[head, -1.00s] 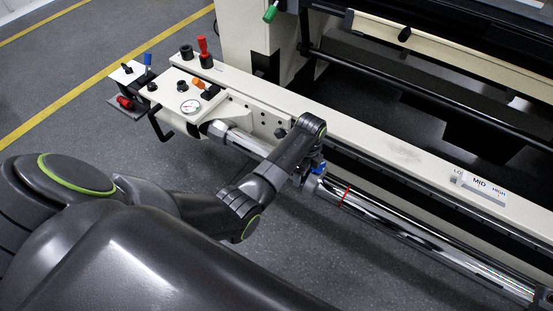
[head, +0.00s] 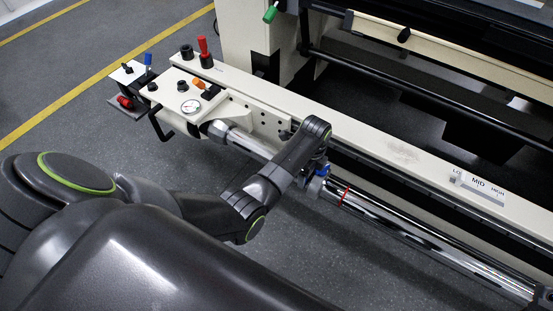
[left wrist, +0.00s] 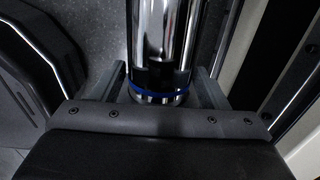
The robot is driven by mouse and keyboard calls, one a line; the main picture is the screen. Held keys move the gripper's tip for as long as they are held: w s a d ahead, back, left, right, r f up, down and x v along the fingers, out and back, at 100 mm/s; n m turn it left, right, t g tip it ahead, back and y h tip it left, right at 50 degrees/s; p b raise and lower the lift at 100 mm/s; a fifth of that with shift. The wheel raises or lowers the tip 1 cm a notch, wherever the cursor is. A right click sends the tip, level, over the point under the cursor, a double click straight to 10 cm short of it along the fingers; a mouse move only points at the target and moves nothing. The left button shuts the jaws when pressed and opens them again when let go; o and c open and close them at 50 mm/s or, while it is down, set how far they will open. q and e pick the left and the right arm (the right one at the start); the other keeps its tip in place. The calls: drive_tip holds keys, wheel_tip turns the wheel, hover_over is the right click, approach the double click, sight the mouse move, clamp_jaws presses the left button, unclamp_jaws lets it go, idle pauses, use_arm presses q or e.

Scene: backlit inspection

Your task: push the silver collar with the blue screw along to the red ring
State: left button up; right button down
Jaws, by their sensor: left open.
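The silver collar (head: 313,186) sits around the chrome rail (head: 425,242), partly hidden by my left gripper. Its blue screw (head: 323,171) stands on top. The red ring (head: 345,196) circles the rail a short way to the right, with bare chrome between it and the collar. My left gripper (left wrist: 160,80) is open, its two fingers on either side of the rail; in the head view the arm hides most of it. In the left wrist view a blue band (left wrist: 160,93) crosses the rail between the fingers. I cannot tell whether the fingers touch the collar.
A cream machine beam (head: 400,153) runs close behind the rail, with a LO/MID/HIGH scale (head: 478,187) on it. Grey floor (head: 300,250) lies open in front.

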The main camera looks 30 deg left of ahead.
sight(329, 182)
use_arm(q)
drive_tip(key=shift+s+d+f, duration=0.1)
drive_tip(key=shift+s+d, duration=0.05)
drive_tip(key=shift+d, duration=0.4)
drive_tip(key=shift+d+p, duration=0.3)
drive_tip(key=shift+d, duration=0.2)
drive_tip(key=shift+d, duration=0.35)
drive_tip(key=shift+s+d, duration=0.1)
drive_tip(key=shift+d, duration=0.4)
drive_tip(key=shift+d+p, duration=0.3)
drive_tip(key=shift+d, duration=0.05)
drive_tip(key=shift+s+d, duration=0.15)
drive_tip(key=shift+d, duration=1.25)
drive_tip(key=shift+a+p, duration=0.2)
drive_tip(key=shift+p, duration=0.15)
